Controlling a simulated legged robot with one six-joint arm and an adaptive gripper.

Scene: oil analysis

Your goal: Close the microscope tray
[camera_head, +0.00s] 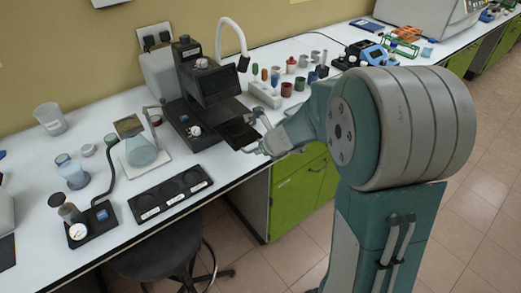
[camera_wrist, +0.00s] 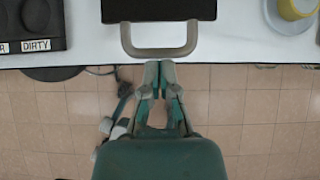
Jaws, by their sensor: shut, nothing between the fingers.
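The microscope (camera_head: 206,82) is a dark instrument on the bench, with its black tray (camera_head: 237,133) sticking out toward the bench's front edge. In the wrist view the tray (camera_wrist: 158,10) is at the top centre, with a grey U-shaped handle (camera_wrist: 160,52) on its front. My gripper (camera_wrist: 160,66) is shut and empty, its fingertips just in front of the middle of the handle. I cannot tell whether they touch it. In the head view my gripper (camera_head: 266,142) is beside the tray's front end, partly merged with the handle.
A black three-slot holder (camera_head: 171,194) lies left of the tray; its "DIRTY" label shows in the wrist view. A flask (camera_head: 139,145) stands left of the microscope. Several small coloured containers (camera_head: 287,88) stand to its right. A yellow cup (camera_wrist: 294,8) is right of the tray. A stool (camera_head: 165,250) stands below the bench.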

